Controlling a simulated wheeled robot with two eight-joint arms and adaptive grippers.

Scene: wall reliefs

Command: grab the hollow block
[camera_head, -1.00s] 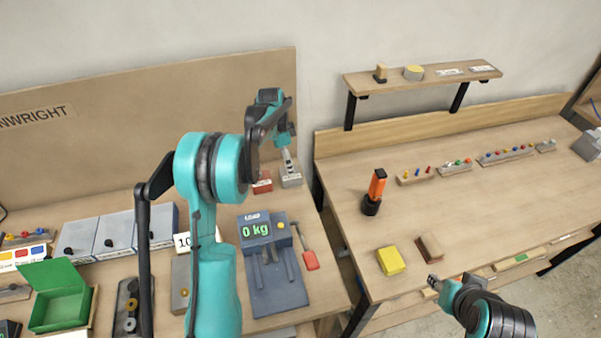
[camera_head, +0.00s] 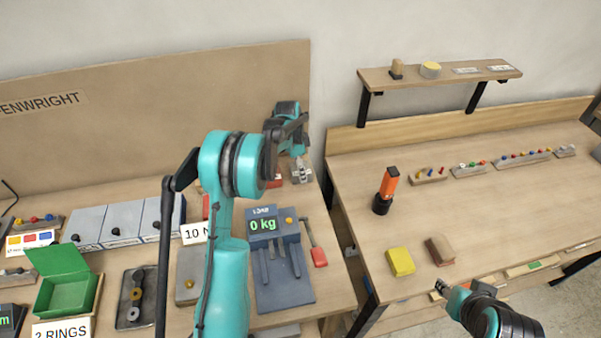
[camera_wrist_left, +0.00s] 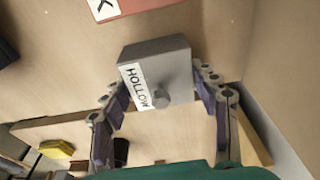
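The hollow block (camera_wrist_left: 158,62) is a grey box with a white "HOLLOW" label and a small round knob on its near face. My left gripper (camera_wrist_left: 166,92) has its fingers spread, one on each side of the block. I cannot tell whether either finger touches it. In the head view the hollow block (camera_head: 302,176) sits at the back right of the left bench, partly hidden by my left gripper (camera_head: 300,168) just above it. My right gripper (camera_head: 439,290) is low over the right bench's front edge, too small to read.
A red block (camera_head: 273,183) stands just left of the hollow block. The load scale (camera_head: 282,262) reads 0 kg in front of it. The upright back board (camera_head: 150,110) is close behind. The right bench holds an orange-black torch (camera_head: 387,188) and a yellow block (camera_head: 400,262).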

